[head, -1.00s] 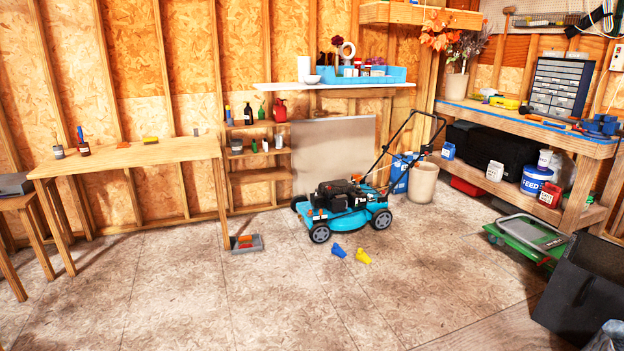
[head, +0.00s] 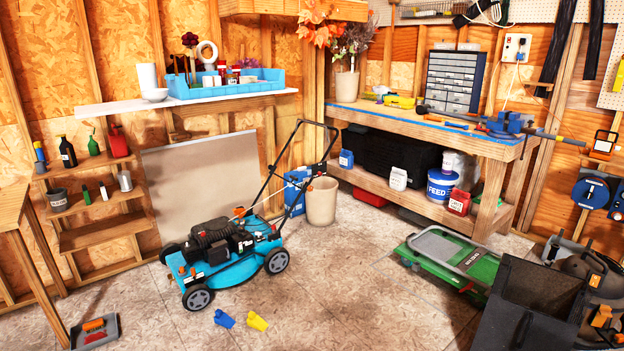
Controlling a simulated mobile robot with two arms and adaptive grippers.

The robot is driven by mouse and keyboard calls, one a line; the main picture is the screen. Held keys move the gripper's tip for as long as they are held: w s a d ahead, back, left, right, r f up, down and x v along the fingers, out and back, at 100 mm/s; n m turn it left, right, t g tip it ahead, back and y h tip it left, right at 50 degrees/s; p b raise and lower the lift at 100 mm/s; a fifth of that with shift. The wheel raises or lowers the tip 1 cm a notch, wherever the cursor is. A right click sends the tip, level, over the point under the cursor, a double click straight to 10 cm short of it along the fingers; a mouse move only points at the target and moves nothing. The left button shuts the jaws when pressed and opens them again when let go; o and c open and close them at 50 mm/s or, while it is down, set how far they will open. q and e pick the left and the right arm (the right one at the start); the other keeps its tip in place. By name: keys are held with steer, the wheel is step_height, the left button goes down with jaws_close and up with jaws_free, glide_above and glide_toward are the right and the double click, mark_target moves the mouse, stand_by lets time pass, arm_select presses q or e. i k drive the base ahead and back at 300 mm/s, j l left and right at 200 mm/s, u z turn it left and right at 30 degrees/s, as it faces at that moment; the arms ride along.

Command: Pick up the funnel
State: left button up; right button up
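Two small objects lie on the floor in front of the mower, one blue (head: 224,319) and one yellow (head: 257,321). Each has a wide end and a narrower end, somewhat like a funnel lying on its side. They are too small to tell for certain what they are. They lie close together, with a small gap between them. Neither of my grippers is in view.
A blue mower (head: 222,258) stands just behind the two objects. A green wheeled platform (head: 455,262) and a black bin (head: 530,305) are at right. A workbench (head: 430,124) lines the back right. A grey tray (head: 95,332) lies at lower left. The central floor is clear.

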mark_target(237, 212)
steer(key=i, duration=0.8)
steer(key=i+l+u, duration=0.1)
steer(key=i, duration=0.75)
steer(key=i+l+u, duration=0.1)
steer(key=i, duration=0.7)
